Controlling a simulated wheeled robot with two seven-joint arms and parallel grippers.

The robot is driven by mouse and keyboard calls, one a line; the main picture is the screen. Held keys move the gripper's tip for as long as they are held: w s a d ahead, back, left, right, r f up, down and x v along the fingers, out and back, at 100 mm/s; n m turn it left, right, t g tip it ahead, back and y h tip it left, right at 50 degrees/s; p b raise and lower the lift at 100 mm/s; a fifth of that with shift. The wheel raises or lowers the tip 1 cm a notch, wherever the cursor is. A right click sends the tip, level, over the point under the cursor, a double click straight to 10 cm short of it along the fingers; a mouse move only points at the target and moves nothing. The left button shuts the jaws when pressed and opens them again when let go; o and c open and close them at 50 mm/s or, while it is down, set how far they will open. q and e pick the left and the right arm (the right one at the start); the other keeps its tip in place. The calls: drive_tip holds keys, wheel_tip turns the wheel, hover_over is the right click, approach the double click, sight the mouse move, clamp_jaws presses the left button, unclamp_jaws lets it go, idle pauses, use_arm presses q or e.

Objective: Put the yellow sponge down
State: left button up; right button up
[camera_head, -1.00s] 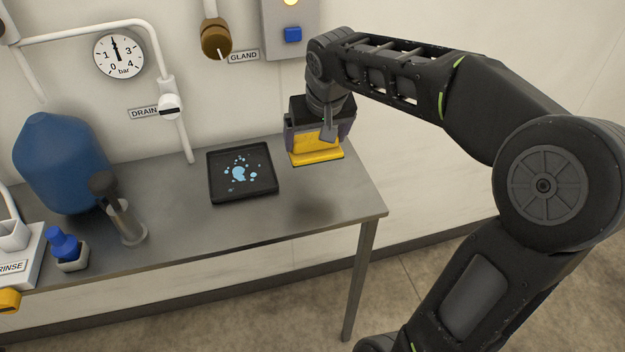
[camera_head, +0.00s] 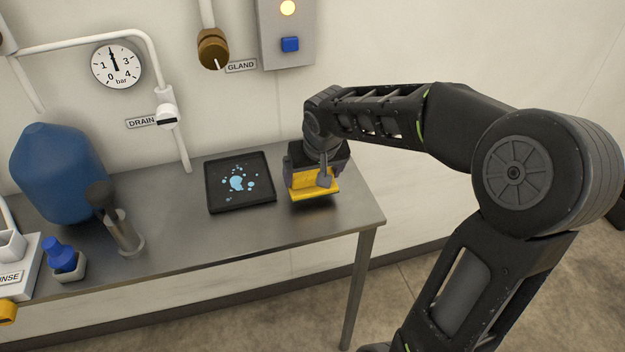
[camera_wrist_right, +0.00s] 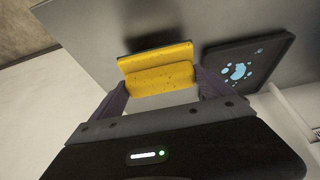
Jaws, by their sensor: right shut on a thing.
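The yellow sponge (camera_head: 314,187) is held in my right gripper (camera_head: 316,178), above the right end of the grey metal table (camera_head: 290,228). The sponge also shows in the right wrist view (camera_wrist_right: 158,70), between the two fingers of the gripper (camera_wrist_right: 160,84). It has a thin dark layer along one face. A dark shadow lies on the table near it in the wrist view, and the sponge looks slightly off the surface. My left gripper is not in view.
A black tray (camera_head: 212,206) with light-blue spots lies just left of the sponge. Farther left are a dark-handled tool in a holder (camera_head: 130,246), a blue bottle (camera_head: 66,262) and a large blue container (camera_head: 60,170). The table's front right corner is bare.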

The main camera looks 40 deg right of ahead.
drive_tip(key=shift+f, duration=1.15)
drive_tip(key=shift+f, duration=0.1)
drive_tip(key=o, duration=1.4)
drive_tip(key=shift+c, duration=0.2)
drive_tip(key=shift+s+r, duration=0.1)
drive_tip(key=shift+r, duration=0.55)
drive_tip(key=v, duration=1.1)
